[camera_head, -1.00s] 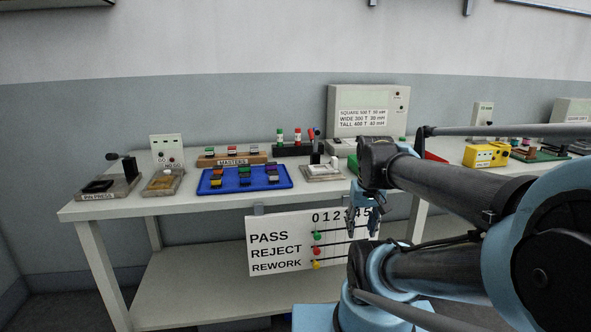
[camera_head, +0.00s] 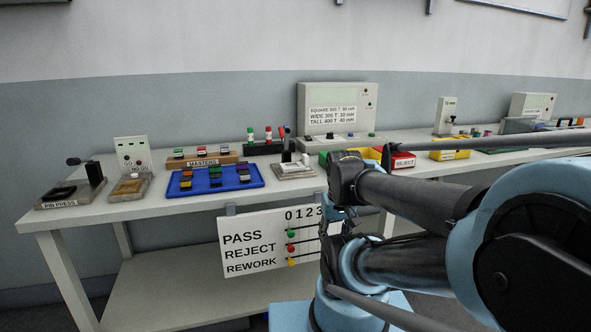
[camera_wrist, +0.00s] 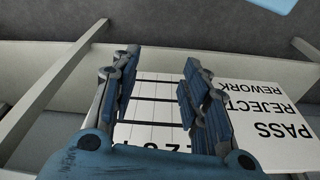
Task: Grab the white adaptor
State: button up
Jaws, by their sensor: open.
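I cannot single out a white adaptor for certain. My gripper (camera_head: 338,222) is in front of the bench, below the worktop and right of the tray, and partly hidden by my arm. In the wrist view my gripper (camera_wrist: 160,65) has its two fingers apart with nothing between them. Behind them is the PASS, REJECT, REWORK board (camera_wrist: 265,110).
The white bench (camera_head: 120,207) has its front edge between my gripper and the tray. A MASTERS rack (camera_head: 205,162) stands behind the tray, a pin press (camera_head: 75,192) at the left. A red REJECT bin (camera_head: 402,160) and a yellow bin (camera_head: 449,154) are further right.

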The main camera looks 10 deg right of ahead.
aim_at(295, 164)
jog(key=u, duration=0.3)
jog(key=k, duration=1.5)
jog(key=z, duration=0.45)
jog(key=i, duration=1)
